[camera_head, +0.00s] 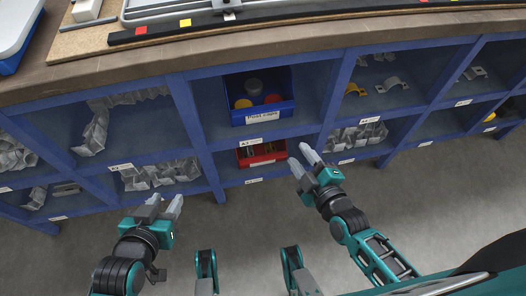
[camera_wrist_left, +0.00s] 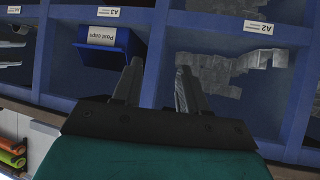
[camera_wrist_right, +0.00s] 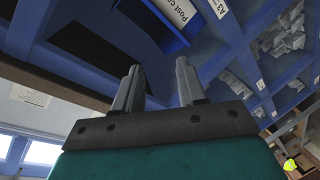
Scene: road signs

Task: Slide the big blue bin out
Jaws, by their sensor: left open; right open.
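The big blue bin (camera_head: 260,96) sits in an upper compartment of the blue shelf, with a white label on its front and round grey, yellow and red items inside. It also shows in the left wrist view (camera_wrist_left: 103,50) and at the top of the right wrist view (camera_wrist_right: 166,24). My left gripper (camera_head: 165,203) is open and empty, in front of the shelf, below and left of the bin. My right gripper (camera_head: 302,158) is open and empty, below and right of the bin, near the lower compartments. Neither gripper touches the bin.
A smaller red bin (camera_head: 262,154) sits in the compartment below. Blue dividers (camera_head: 190,112) flank the bin. A brown worktop (camera_head: 300,48) overhangs the shelf. The grey floor (camera_head: 235,222) in front is clear.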

